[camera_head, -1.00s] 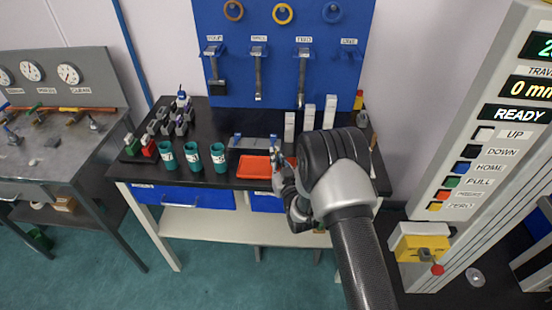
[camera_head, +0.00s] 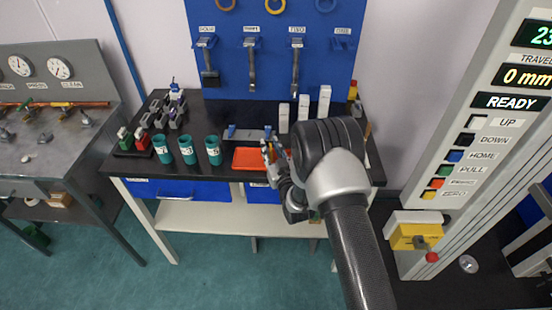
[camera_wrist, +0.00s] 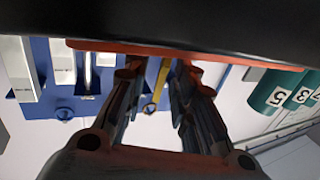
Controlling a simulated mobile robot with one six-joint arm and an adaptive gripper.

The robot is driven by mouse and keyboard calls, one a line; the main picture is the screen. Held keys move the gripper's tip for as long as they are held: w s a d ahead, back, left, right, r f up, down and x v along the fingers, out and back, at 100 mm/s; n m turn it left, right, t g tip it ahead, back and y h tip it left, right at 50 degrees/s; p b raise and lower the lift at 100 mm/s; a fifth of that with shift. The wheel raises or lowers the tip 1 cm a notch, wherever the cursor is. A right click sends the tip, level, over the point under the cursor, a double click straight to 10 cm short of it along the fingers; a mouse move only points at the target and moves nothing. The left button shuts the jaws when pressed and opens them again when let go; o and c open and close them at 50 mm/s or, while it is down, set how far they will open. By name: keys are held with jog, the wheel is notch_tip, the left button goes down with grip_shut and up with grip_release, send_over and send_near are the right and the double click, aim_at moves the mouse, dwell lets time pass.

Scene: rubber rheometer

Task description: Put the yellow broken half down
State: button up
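My gripper (camera_head: 268,152) is over the right part of the orange-red tray (camera_head: 243,158) on the black bench. A small yellow spot shows at its fingertips in the head view, too small to make out. In the wrist view, the two fingers of my gripper (camera_wrist: 158,72) stand apart, with a thin yellow strip (camera_wrist: 160,78) in the gap between them. It looks like the yellow broken half, but I cannot tell whether the fingers touch it. The tray's edge (camera_wrist: 100,46) crosses the top of the wrist view. My arm hides part of the bench at right.
Three green numbered cups (camera_head: 187,151) stand left of the tray. A grey fixture with blue ends (camera_head: 250,134) is just behind it, and white blocks (camera_head: 303,107) stand behind right. A blue tool board (camera_head: 275,55) rises at the back. The testing machine (camera_head: 470,150) is at right.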

jog(key=p+v, duration=0.2)
jog(key=v, duration=1)
jog(key=w+d+r+g+h, duration=0.2)
jog(key=w+d+r+g, duration=0.15)
jog(key=r, duration=0.55)
jog(key=s+d+r+m+g+h, duration=0.15)
jog(key=s+d+r, duration=0.25)
jog(key=r, duration=0.4)
jog(key=s+d+r+g, duration=0.1)
jog(key=s+r+g, duration=0.1)
jog(key=s, duration=0.9)
jog(key=s+d+r+m+g+h, duration=0.1)
jog(key=s+d+r+g, duration=0.1)
jog(key=s, duration=0.9)
jog(key=s+d+r+m+g+h, duration=0.1)
jog(key=s+d+r+g, duration=0.1)
jog(key=s, duration=0.9)
jog(key=shift+r+g, duration=0.5)
jog(key=shift+g, duration=0.2)
